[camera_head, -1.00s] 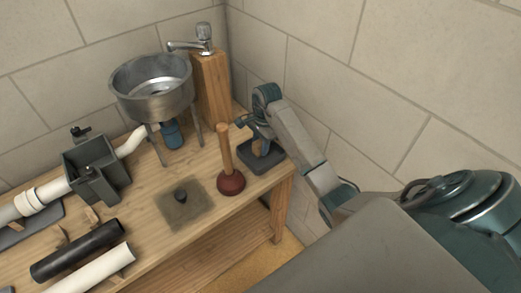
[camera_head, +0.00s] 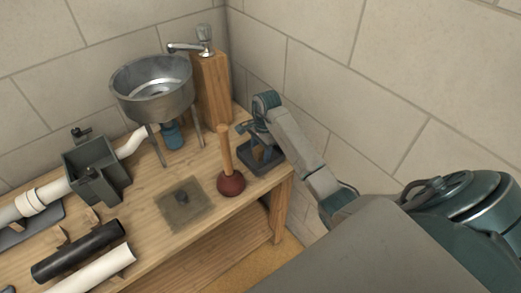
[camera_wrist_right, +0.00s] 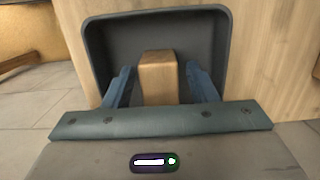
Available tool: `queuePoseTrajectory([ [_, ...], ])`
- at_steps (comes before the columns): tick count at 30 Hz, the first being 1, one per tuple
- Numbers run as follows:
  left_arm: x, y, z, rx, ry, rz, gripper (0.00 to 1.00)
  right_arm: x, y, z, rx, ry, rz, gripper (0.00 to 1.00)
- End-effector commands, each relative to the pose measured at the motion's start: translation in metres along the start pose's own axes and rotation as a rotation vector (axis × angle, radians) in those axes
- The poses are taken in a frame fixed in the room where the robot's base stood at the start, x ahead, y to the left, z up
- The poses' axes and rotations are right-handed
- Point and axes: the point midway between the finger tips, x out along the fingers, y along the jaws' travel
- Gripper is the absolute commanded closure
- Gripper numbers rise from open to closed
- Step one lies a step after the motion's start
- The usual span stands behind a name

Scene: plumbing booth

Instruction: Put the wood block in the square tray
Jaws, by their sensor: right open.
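The wood block (camera_wrist_right: 158,78) is a light brown piece that shows in the right wrist view, inside the outline of the dark square tray (camera_wrist_right: 220,40). In the head view the tray (camera_head: 262,170) sits at the bench's right corner, and the block is mostly hidden by the gripper. My right gripper (camera_wrist_right: 160,68) is open, with one blue finger on each side of the block and a gap to each. In the head view it (camera_head: 260,150) reaches down at the tray. My left gripper is not in view.
A plunger (camera_head: 229,182) stands just left of the tray. Behind are a metal basin (camera_head: 152,90) on legs and a wooden post (camera_head: 211,90) with a tap. Pipes (camera_head: 78,250) and a grey box (camera_head: 98,168) lie further left. A wall rises right of the bench.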

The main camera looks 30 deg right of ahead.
Motion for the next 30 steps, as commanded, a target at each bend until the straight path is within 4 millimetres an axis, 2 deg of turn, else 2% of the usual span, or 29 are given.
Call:
queuePoseTrajectory([
  [1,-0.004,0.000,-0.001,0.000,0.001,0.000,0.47,-0.004,0.000,0.001,0.000,0.000,0.000,0.48],
  [5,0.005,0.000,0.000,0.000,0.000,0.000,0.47,-0.018,-0.001,-0.001,-0.001,0.003,-0.005,0.48],
  [9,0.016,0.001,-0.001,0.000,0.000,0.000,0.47,-0.050,-0.001,-0.001,-0.001,0.004,-0.007,0.48],
  [12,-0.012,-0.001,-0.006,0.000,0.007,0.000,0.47,-0.076,0.000,0.001,0.000,0.000,0.000,0.48],
  [18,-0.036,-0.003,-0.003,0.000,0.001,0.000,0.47,-0.103,0.000,0.001,0.000,0.000,0.000,0.48],
  [24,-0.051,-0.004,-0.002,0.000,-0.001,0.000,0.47,-0.119,0.000,0.001,0.000,0.000,0.000,0.48],
  [30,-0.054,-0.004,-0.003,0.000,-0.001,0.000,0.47,-0.123,0.000,0.000,0.000,0.000,0.000,0.48],
])
